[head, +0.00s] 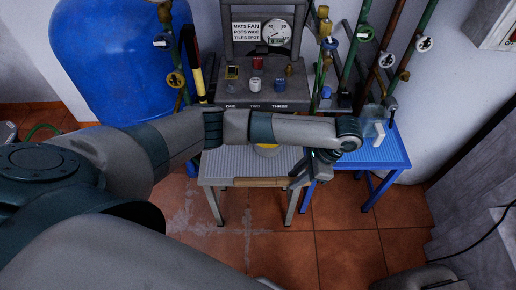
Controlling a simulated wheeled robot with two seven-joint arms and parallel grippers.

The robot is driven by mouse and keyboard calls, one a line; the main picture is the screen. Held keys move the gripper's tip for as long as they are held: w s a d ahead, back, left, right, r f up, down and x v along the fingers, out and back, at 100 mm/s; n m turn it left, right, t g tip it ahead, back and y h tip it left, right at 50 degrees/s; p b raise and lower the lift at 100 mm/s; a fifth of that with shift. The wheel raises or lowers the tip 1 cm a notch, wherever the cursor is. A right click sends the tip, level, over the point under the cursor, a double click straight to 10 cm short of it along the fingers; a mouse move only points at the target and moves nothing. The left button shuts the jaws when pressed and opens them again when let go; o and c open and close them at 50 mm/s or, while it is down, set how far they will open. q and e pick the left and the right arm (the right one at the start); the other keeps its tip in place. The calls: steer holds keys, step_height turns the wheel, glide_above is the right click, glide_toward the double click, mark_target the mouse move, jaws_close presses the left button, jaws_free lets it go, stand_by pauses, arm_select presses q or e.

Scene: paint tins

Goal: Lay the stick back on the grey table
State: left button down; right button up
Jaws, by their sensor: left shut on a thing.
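The grey table (225,163) stands in the middle of the head view, with a ribbed top. A tan wooden stick (258,182) shows along its front edge, lying level from left to right. My left gripper (298,178) is at the stick's right end, by the table's front right corner, and is shut on it. I cannot tell whether the stick touches the table. My left arm crosses over the table and hides its back part. A yellow thing (266,151), perhaps a paint tin, shows partly below the arm. My right gripper is not in view.
A blue table (388,152) with a clear container (374,113) adjoins on the right. Behind stand a control panel (255,85) with knobs and a gauge, several pipes with valves, and a large blue tank (115,60). The tiled floor in front is clear.

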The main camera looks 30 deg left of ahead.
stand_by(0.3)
arm_select(q)
steer(key=w+a+f, duration=0.1)
steer(key=a+f, duration=0.1)
steer(key=a, duration=0.1)
steer(key=w+a+f, duration=0.2)
steer(key=a, duration=0.1)
steer(key=w+a+f, duration=0.1)
steer(key=a+f, duration=0.1)
steer(key=a, duration=0.1)
steer(key=shift+w+a+f, duration=0.15)
steer(key=shift+a+f, duration=0.05)
steer(key=shift+a, duration=0.2)
steer(key=shift+w+a+f, duration=0.2)
steer(key=shift+a+f, duration=0.1)
steer(key=shift+a, duration=0.15)
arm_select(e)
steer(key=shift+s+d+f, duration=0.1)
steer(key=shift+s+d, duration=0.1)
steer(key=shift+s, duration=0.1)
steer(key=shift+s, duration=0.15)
